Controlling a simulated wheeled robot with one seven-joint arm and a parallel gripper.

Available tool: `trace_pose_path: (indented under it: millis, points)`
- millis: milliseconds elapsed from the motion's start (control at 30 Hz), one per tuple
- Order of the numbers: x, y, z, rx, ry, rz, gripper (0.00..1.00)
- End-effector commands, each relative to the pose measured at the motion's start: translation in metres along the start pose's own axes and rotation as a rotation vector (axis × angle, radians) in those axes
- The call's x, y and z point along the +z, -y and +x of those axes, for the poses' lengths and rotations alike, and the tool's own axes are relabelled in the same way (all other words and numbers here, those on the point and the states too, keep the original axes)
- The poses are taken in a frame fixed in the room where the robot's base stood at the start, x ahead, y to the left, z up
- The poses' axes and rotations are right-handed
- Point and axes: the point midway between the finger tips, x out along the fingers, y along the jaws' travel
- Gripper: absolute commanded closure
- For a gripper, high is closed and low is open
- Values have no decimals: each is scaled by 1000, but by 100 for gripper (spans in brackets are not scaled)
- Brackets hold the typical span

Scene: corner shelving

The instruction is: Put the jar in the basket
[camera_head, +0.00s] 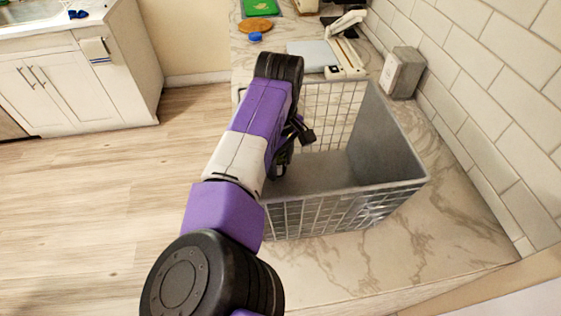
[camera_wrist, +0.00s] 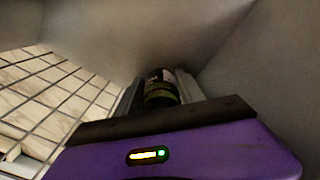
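The basket (camera_head: 345,212) stands on the marble counter. It has wire-grid sides and solid grey panels. My arm reaches over its left side, and my gripper (camera_wrist: 160,84) points down inside it, mostly hidden by the arm in the head view. In the wrist view, a dark jar (camera_wrist: 161,92) with a yellowish-green band sits between the two fingers, which look closed against its sides. Grey basket walls and the wire grid (camera_wrist: 55,95) surround it. I cannot tell whether the jar touches the basket floor.
A grey box-shaped canister (camera_head: 402,73) stands by the tiled wall behind the basket. A white scale-like device (camera_head: 340,58), a blue lid (camera_head: 255,37), a round wooden board (camera_head: 255,25) and a green board (camera_head: 262,7) lie farther back. The counter in front of the basket is clear.

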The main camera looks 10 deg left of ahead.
Motion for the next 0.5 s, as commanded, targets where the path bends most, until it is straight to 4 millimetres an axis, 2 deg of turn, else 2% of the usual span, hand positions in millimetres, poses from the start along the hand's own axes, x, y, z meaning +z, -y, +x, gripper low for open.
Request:
trace_pose_path:
  millis: [33, 67, 367, 500]
  points:
    - [0, 0, 0, 0, 0, 0, 42]
    - [0, 0, 0, 0, 0, 0, 38]
    - [0, 0, -1, 0, 0, 0, 38]
    - [-1, 0, -8, 1, -2, 0, 38]
